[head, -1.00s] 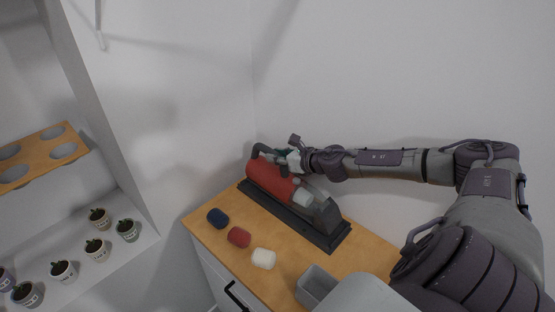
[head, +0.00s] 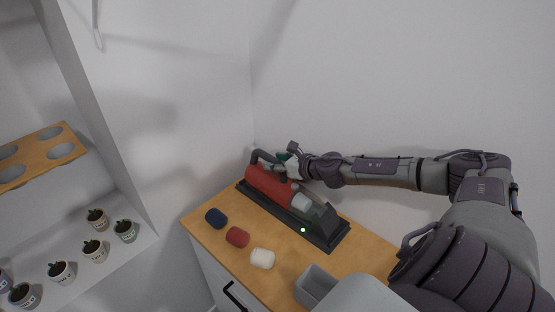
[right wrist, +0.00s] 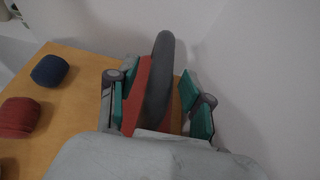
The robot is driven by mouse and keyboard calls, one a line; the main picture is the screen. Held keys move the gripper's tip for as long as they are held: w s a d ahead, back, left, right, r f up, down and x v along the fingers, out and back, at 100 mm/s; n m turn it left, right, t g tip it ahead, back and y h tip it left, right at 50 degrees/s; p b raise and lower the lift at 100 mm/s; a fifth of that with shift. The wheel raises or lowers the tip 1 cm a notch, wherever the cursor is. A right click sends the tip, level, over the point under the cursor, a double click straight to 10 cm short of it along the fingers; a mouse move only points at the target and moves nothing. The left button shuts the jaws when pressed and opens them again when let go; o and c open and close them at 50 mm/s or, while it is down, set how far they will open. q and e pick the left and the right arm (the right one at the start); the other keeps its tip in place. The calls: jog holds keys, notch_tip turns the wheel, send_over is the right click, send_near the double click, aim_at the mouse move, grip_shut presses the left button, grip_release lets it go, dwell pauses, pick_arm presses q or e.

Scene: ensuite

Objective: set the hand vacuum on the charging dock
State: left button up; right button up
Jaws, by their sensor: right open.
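The hand vacuum (head: 270,185) has a red body, a dark handle and a grey, clear-looking nose. It lies along the long black charging dock (head: 322,238) on the wooden cabinet top. A small green light shows on the dock near the nose. My right gripper (head: 287,163) is at the handle end of the vacuum. In the right wrist view, my right gripper's teal-padded fingers (right wrist: 158,103) are spread, one on each side of the dark handle (right wrist: 160,80), with a gap at the right finger. My left gripper is not in view.
A blue (head: 215,218), a red (head: 237,237) and a white (head: 262,258) rounded item lie along the cabinet's front edge. A grey open bin (head: 314,285) stands nearby. Walls close off the back. Potted plants (head: 95,250) stand on a shelf at left.

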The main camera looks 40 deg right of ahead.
jog(key=shift+s+d+b, duration=0.25)
jog(key=shift+s+b, duration=0.05)
jog(key=shift+b, duration=0.05)
jog(key=s+b, duration=0.2)
jog(key=b, duration=0.1)
jog(key=shift+s+d+r, duration=0.1)
jog(key=shift+r, duration=0.05)
jog(key=shift+s+r+p, duration=0.5)
jog(key=shift+r+p, duration=0.2)
jog(key=shift+r, duration=0.05)
jog(key=shift+p+v, duration=1.05)
jog(key=shift+p, duration=0.2)
jog(key=s+r+p, duration=0.1)
jog(key=p, duration=0.2)
jog(key=shift+r+p, duration=0.25)
jog(key=shift+p, duration=0.15)
jog(key=shift+s+r+p, duration=0.15)
jog(key=shift+s+p, duration=0.9)
jog(key=shift+s, duration=0.05)
jog(key=shift+s+r+p, duration=0.2)
jog(key=shift+s+p, duration=0.8)
jog(key=shift+s, duration=0.1)
